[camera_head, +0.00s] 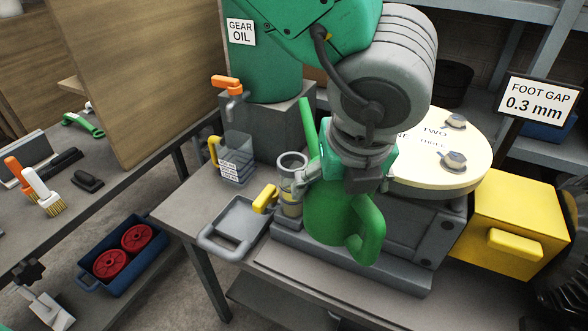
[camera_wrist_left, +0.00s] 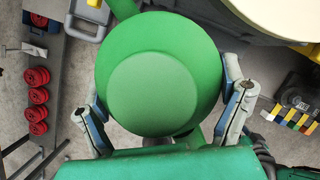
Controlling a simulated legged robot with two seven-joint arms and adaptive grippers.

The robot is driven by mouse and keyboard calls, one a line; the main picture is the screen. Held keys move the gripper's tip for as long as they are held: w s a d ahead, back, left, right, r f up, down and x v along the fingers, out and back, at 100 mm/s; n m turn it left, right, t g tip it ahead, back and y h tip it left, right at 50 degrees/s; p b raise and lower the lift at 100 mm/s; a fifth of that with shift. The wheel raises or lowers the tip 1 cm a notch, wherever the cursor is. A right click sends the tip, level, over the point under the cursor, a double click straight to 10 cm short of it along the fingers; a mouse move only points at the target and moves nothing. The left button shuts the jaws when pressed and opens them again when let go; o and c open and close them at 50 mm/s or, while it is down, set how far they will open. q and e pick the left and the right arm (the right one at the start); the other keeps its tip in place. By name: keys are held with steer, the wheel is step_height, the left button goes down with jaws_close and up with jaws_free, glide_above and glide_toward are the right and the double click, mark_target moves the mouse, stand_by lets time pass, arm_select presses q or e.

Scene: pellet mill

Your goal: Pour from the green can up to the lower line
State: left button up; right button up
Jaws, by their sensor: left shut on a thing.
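The green can (camera_head: 333,218) is held by my left gripper (camera_head: 340,184) over the front of the machine. Its long spout points up and its handle is at the lower right. In the left wrist view the can's round end (camera_wrist_left: 152,95) faces the camera, with a finger on either side. A clear cylinder (camera_head: 291,176) with a grey rim and a yellowish lower part stands just left of the can, partly hidden by a finger. I cannot make out lines on it or any flow from the spout. My right gripper is not in view.
A clear jug (camera_head: 236,158) with a yellow handle and a label stands at the left, below the gear oil tank's orange tap (camera_head: 227,84). A grey tray (camera_head: 237,226) lies in front of it. A yellow box (camera_head: 515,222) and a cream round cover (camera_head: 425,160) are at the right.

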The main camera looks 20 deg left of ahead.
mark_target(366, 198)
arm_select(q)
steer(key=shift+s+d+r+p, duration=0.35)
steer(key=shift+r+p, duration=0.05)
steer(key=shift+r, duration=0.15)
steer(key=shift+s+d+r+p, duration=0.3)
steer(key=shift+r+p, duration=0.1)
steer(key=shift+r, duration=0.1)
steer(key=shift+s+d+r+p, duration=1.35)
steer(key=shift+s+d+r, duration=0.1)
steer(key=shift+s+r, duration=0.15)
